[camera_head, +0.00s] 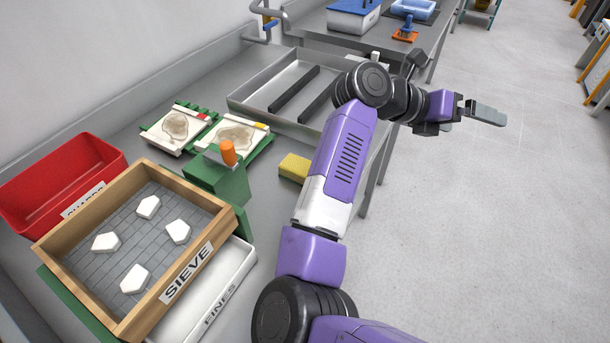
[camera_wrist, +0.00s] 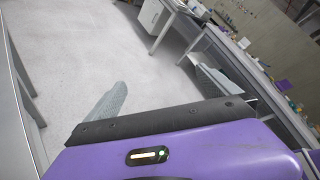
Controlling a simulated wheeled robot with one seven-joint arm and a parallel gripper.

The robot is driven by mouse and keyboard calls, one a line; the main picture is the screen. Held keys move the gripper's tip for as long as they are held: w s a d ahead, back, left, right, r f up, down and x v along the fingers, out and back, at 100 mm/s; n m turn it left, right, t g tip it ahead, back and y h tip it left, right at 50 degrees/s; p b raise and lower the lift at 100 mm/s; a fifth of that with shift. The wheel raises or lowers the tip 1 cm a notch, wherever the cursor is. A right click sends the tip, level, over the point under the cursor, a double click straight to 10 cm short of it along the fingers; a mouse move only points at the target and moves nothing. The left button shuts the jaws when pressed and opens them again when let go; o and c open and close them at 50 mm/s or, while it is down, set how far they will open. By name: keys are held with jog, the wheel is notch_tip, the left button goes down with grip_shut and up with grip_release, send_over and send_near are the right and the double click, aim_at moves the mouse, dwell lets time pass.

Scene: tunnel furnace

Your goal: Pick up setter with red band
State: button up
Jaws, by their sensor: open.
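Two pale square setters, each with a brownish patch, lie on green racks on the bench in the head view. My gripper (camera_head: 484,113) is held out over the floor, to the right of the bench and well away from both setters. In the wrist view, the fingers of my gripper (camera_wrist: 163,92) are apart with nothing between them. The setters do not show in the wrist view.
A green block with an orange knob (camera_head: 228,152) stands just in front of the right setter. A yellow sponge (camera_head: 294,167) lies right of it. A wooden sieve (camera_head: 207,259), a red bin (camera_head: 112,158) and a metal tray (camera_head: 243,107) surround the setters. Floor (camera_head: 500,230) is clear.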

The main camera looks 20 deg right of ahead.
jog(key=w+a+f+t+y+b, duration=0.1)
jog(key=w+a+f+t+y, duration=0.1)
jog(key=w+a+f+y, duration=0.55)
jog(key=n+t+y+b, duration=0.1)
jog(key=t+y+b, duration=0.1)
jog(key=y, duration=0.3)
send_over(299, 165)
jog(key=shift+s+a+r, duration=0.1)
jog(key=shift+s+r, duration=0.1)
jog(key=shift+s, duration=0.05)
jog(key=shift+a+f, duration=0.15)
jog(key=shift+f, duration=0.2)
jog(key=shift+w+d+f, duration=0.1)
jog(key=shift+w+f, duration=0.05)
jog(key=shift+f, duration=1.55)
jog(key=shift+w+d+f, duration=0.1)
jog(key=shift+w+f, duration=0.05)
jog(key=shift+f, duration=1.5)
jog(key=c, duration=1.3)
